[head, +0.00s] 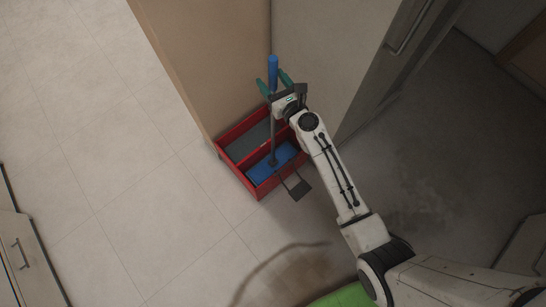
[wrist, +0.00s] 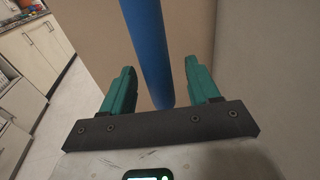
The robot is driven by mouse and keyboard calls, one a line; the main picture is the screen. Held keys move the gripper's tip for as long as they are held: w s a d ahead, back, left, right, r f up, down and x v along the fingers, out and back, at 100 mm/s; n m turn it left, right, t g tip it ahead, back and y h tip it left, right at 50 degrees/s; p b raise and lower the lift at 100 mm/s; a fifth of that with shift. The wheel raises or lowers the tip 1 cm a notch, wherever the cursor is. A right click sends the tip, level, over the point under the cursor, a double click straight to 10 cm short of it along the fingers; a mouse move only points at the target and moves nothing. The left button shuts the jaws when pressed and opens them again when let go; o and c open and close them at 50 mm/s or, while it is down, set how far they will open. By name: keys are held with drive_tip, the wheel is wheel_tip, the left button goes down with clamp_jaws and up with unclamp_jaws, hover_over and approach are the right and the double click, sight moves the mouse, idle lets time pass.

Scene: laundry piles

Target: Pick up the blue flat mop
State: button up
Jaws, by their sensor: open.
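The blue flat mop stands upright in a red crate (head: 234,176) by the wall corner. Its blue handle grip (head: 272,64) is at the top, a thin grey pole runs down, and a blue flat part (head: 261,173) lies in the crate. My gripper (head: 273,80) is open, its green fingers on either side of the blue handle. In the wrist view the blue handle (wrist: 148,45) passes between the two open fingers (wrist: 158,68), with a visible gap on each side. My gripper body hides part of the pole.
A beige wall panel (head: 195,60) and a grey cabinet (head: 325,50) meet behind the crate. A dark flat piece (head: 298,187) sticks out at its front. Tiled floor (head: 90,120) is clear on the left. A green item (head: 342,297) lies at the bottom.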

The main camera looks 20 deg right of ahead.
drive_tip(key=shift+c, duration=0.3)
drive_tip(key=c, duration=1.1)
drive_tip(key=shift+o, duration=0.2)
drive_tip(key=shift+r, duration=0.2)
